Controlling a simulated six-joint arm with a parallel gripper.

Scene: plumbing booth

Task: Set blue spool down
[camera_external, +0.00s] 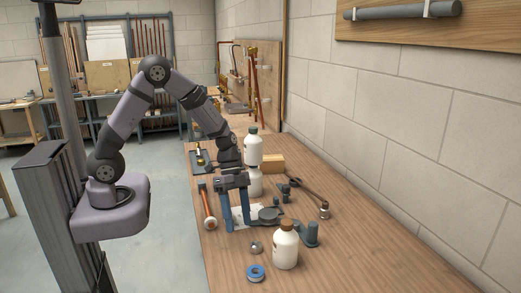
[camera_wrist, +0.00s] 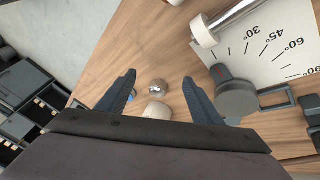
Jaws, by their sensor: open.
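The blue spool (camera_external: 256,273) is a small blue ring with a pale centre, lying flat on the wooden table near its front edge in the external view. In the wrist view only a small blue patch of it (camera_wrist: 131,97) shows beside the left finger, which hides most of it. My gripper (camera_external: 237,226) is over the table behind the spool, fingers pointing down, apart from it. The gripper in the wrist view (camera_wrist: 159,78) is open, with nothing held between its fingers.
A white bottle with a brown cap (camera_external: 286,248) stands right of the spool. A small metal dome (camera_external: 256,247) lies behind it. A mallet (camera_external: 209,212), an angle sheet (camera_wrist: 275,45), a round grey tool (camera_wrist: 237,98) and more white bottles (camera_external: 253,149) crowd the area around my gripper.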

